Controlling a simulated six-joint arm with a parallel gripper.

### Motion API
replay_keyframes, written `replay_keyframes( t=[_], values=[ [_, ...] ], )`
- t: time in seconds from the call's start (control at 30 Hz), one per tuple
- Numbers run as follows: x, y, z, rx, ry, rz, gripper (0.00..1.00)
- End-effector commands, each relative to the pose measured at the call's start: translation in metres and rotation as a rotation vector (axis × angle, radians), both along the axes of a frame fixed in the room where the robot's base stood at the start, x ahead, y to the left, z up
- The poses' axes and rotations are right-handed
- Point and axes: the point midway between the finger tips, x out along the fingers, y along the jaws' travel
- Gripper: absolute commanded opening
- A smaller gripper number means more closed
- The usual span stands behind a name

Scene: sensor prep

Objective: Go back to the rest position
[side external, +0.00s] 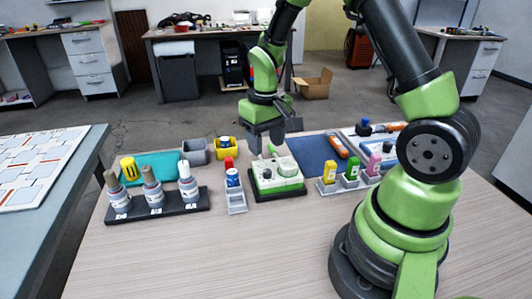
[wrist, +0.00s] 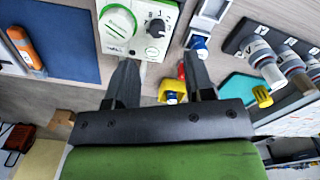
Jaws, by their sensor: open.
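My gripper (side external: 276,146) is open and empty, with its fingers pointing down above the back of the green and white device (side external: 277,181). In the wrist view my two fingers (wrist: 162,78) stand wide apart with nothing held between them. The device also shows in the wrist view (wrist: 118,22), with a round lid and a dark knob, beyond the left finger. The fingers look apart from the device, but the exact height above it is hard to tell.
A black rack (side external: 160,207) with several bottles stands left. A grey holder (side external: 236,202) with red and blue items is beside the device. A blue mat (side external: 303,158) lies behind right, near upright coloured tubes (side external: 352,167). The table front (side external: 215,260) is clear.

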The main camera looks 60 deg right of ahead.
Motion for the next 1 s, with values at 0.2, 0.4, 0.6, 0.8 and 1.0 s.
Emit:
replay_keyframes(
  t=[0.2,0.4,0.6,0.8,1.0],
  values=[
    [0.000,0.000,0.006,0.000,0.000,0.000,0.49],
    [0.000,0.000,0.006,0.001,-0.001,-0.001,0.49],
    [-0.003,0.012,0.041,-0.003,-0.074,-0.005,0.49],
    [-0.027,0.042,0.111,0.014,-0.242,-0.017,0.49],
    [-0.070,0.072,0.161,0.064,-0.412,-0.018,0.49]
  ],
)
